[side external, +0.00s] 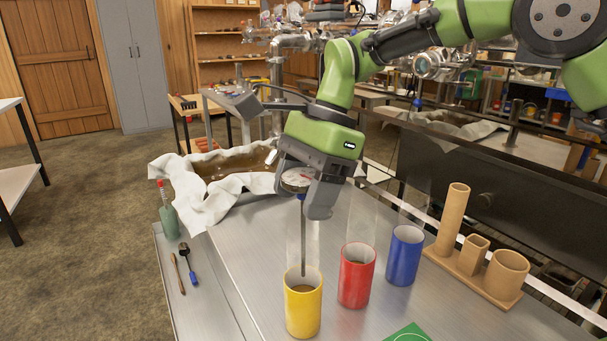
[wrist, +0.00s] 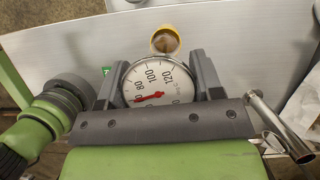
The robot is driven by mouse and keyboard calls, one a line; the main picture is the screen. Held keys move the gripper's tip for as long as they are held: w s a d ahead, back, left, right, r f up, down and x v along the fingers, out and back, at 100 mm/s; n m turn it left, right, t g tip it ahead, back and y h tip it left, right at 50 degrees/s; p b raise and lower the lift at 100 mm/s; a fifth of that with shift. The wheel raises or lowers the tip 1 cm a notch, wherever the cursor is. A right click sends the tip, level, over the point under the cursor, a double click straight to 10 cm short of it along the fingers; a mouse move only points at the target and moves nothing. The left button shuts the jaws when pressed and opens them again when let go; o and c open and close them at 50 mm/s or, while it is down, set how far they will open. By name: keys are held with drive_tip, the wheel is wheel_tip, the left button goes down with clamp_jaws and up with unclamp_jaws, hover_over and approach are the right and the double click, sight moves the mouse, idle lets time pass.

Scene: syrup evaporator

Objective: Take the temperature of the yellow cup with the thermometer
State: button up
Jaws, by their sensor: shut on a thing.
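The thermometer has a round white dial (wrist: 158,82) and a thin metal stem (side external: 303,238). My gripper (side external: 308,190) is shut on the dial, one finger on each side, and also shows in the wrist view (wrist: 160,80). The stem hangs down about upright, and its lower end reaches the mouth of the yellow cup (side external: 303,310). The cup holds brown liquid, and its rim also shows beyond the dial in the wrist view (wrist: 165,32). I cannot tell whether the tip touches the liquid. The red needle points near 80.
A brown holder with tubes (side external: 480,278) is farther right. A green square (side external: 409,333) is in front.

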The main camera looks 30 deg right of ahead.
sight(303, 256)
drive_tip(key=shift+f, duration=5.35)
idle(2.7)
